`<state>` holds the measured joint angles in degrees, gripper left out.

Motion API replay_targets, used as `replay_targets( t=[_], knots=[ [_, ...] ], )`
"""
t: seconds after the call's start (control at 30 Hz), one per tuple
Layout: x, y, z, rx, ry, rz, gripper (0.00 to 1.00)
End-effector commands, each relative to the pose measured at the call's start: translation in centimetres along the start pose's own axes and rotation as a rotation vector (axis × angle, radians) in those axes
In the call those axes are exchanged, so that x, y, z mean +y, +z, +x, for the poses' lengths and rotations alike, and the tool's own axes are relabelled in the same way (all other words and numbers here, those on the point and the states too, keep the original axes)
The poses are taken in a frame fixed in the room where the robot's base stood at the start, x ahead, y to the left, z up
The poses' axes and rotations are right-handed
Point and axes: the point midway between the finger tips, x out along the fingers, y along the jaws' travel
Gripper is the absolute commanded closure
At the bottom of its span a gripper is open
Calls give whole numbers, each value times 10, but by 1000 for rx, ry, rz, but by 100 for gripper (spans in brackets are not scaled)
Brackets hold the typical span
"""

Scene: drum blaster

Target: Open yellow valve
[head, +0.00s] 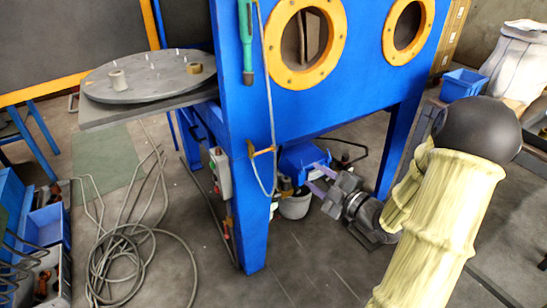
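A small yellow fitting (263,152), which looks like the yellow valve, sits on the front blue leg of the cabinet. A thin grey hose runs down past it. It is too small to tell whether it is open or closed. My gripper (313,179) is under the cabinet, to the right of and below the yellow fitting, and apart from it. Its two pale purple fingers point left with a gap between them. I see nothing held between them. My yellow-sleeved arm with its black joint fills the right side and partly hides my wrist.
The blue cabinet (229,120) stands over my gripper, with its legs on either side. A bucket (295,206) stands beneath it. A round turntable (150,78) juts out at left. A coiled hose (125,262) lies on the floor. Front middle floor is clear.

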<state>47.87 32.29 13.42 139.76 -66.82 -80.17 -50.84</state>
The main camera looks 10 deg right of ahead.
Motion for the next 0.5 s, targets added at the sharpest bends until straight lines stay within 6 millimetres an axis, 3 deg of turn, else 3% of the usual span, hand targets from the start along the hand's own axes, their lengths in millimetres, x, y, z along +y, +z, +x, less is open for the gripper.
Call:
replay_targets(
  t=[0.3,0.5],
  knots=[
    [1,-1,3,-1,-1,1,61],
    [0,0,22,0,-2,0,61]
  ],
)
